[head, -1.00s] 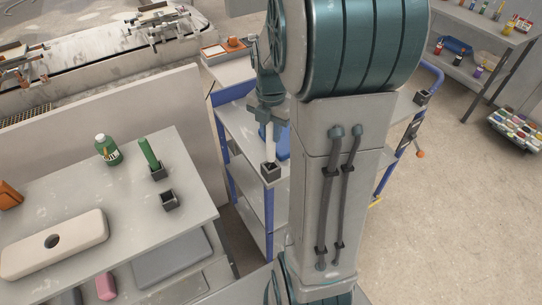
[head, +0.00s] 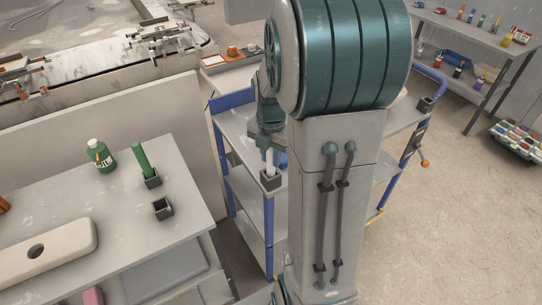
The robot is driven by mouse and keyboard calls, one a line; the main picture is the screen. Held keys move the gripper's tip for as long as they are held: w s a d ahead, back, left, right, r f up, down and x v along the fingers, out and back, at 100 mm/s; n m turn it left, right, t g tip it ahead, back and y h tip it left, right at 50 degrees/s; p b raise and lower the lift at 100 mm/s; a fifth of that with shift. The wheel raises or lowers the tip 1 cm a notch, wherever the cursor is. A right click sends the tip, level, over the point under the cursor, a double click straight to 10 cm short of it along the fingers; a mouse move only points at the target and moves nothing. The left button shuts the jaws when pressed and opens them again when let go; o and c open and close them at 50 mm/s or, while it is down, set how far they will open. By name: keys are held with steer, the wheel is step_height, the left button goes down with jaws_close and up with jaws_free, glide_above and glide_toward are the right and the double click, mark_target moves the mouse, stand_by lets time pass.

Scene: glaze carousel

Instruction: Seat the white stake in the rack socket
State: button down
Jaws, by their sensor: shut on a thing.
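The white stake (head: 270,163) is upright, with its upper part in my gripper (head: 268,144), which is shut on it. Its lower end meets the black square socket (head: 270,181) on the near corner of the blue-posted rack (head: 228,148). The stake's bottom tip is hidden by the socket's rim, so I cannot tell how deep it sits. My own arm covers much of the rack's middle and right side.
On the grey table at left, a green stake (head: 141,158) stands in a black holder, beside an empty black holder (head: 162,208) and a green bottle (head: 101,156). Another black socket (head: 425,105) is on the rack's right corner.

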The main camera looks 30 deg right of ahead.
steer(key=shift+f, duration=0.2)
steer(key=c, duration=1.2)
jaws_free()
